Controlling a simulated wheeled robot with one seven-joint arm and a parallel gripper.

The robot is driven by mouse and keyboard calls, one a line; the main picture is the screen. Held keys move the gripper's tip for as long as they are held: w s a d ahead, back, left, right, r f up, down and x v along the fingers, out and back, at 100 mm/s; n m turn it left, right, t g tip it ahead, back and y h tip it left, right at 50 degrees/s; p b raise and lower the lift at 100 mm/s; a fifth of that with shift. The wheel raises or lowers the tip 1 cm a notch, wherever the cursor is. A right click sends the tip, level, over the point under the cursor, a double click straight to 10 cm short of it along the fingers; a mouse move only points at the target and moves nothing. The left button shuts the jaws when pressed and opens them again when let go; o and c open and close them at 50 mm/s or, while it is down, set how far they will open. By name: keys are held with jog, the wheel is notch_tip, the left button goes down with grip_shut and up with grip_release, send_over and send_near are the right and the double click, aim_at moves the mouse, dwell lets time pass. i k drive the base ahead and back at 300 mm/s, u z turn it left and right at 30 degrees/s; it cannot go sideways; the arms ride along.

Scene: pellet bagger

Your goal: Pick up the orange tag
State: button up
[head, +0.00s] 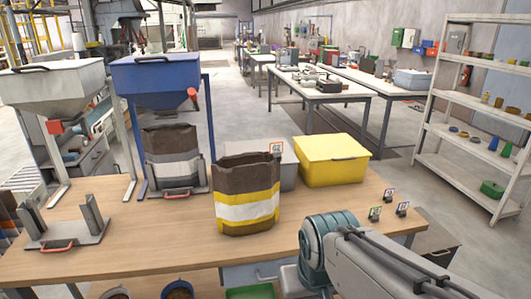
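A small tag with an orange-red border (277,147) shows at the right part of the grey box (287,173), behind the brown bag; I cannot tell if it is fixed to the box.
On the wooden table (130,238), a brown bag with yellow and white bands (247,195) stands in front of the grey box. A yellow bin (334,161) is beside it. A grey bracket (65,226) stands at left. White and blue hoppers (155,85) rise behind. The table's front middle is clear.

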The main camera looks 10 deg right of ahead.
aim_at(277, 148)
jog(key=z, duration=0.3)
jog(key=i, duration=1.25)
jog(key=u, duration=0.85)
